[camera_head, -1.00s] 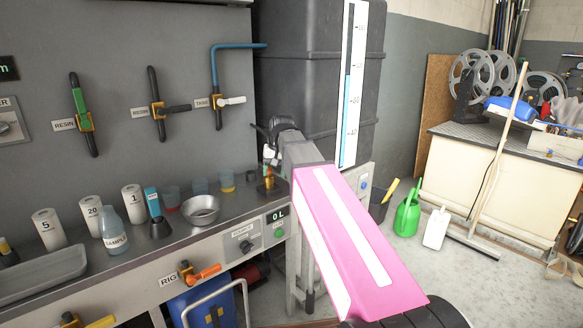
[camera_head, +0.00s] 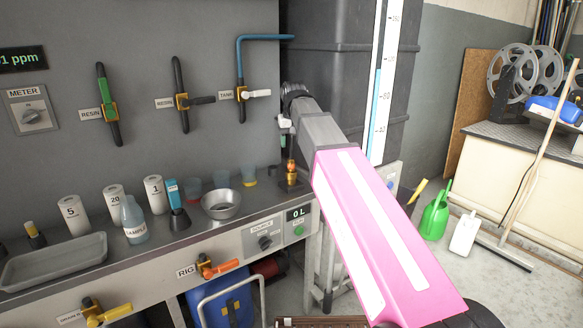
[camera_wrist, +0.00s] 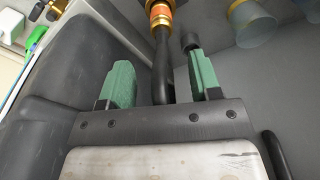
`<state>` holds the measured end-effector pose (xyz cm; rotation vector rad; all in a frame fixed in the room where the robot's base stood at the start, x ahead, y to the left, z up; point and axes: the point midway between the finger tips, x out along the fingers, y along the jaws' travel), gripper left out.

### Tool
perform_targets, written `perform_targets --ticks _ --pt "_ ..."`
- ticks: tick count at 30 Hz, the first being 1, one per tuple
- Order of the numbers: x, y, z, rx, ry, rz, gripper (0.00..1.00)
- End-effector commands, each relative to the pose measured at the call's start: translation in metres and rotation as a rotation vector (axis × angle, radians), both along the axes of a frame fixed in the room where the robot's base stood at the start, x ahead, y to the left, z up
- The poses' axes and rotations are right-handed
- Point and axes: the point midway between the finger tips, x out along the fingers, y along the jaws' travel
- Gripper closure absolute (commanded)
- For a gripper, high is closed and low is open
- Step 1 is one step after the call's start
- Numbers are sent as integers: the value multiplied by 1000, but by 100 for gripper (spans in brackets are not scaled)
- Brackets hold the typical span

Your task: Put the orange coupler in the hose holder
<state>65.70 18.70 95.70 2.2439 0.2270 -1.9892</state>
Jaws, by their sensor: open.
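The orange coupler (camera_head: 291,168) stands upright on a small dark base (camera_head: 291,186) at the right end of the counter; I cannot tell whether this base is the hose holder. My gripper (camera_head: 284,130) is above the coupler in the head view. In the wrist view, my gripper (camera_wrist: 158,84) has its two green fingers apart. A black hose or stem (camera_wrist: 162,65) shows between them, leading up to the orange and gold coupler (camera_wrist: 160,12), beyond the fingertips. The coupler's far end is cut off by the wrist view's top edge.
A metal bowl (camera_head: 221,205), several cups and white labelled containers (camera_head: 73,215) stand on the counter, left of the coupler. Valve handles (camera_head: 182,100) stick out from the wall panel behind. A large dark tank (camera_head: 345,80) stands behind my arm.

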Motion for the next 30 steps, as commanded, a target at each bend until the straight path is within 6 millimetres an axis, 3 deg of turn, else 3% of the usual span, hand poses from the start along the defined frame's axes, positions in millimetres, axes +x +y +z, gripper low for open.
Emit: perform_targets --ticks 10,18,27,28,30 --pt "2 1 -25 0 1 0 42" --pt "5 4 -59 0 1 -1 42" --pt "6 4 -65 1 -1 -1 42" --pt "6 4 -65 1 -1 -1 49" --pt "6 4 -65 1 -1 -1 72"
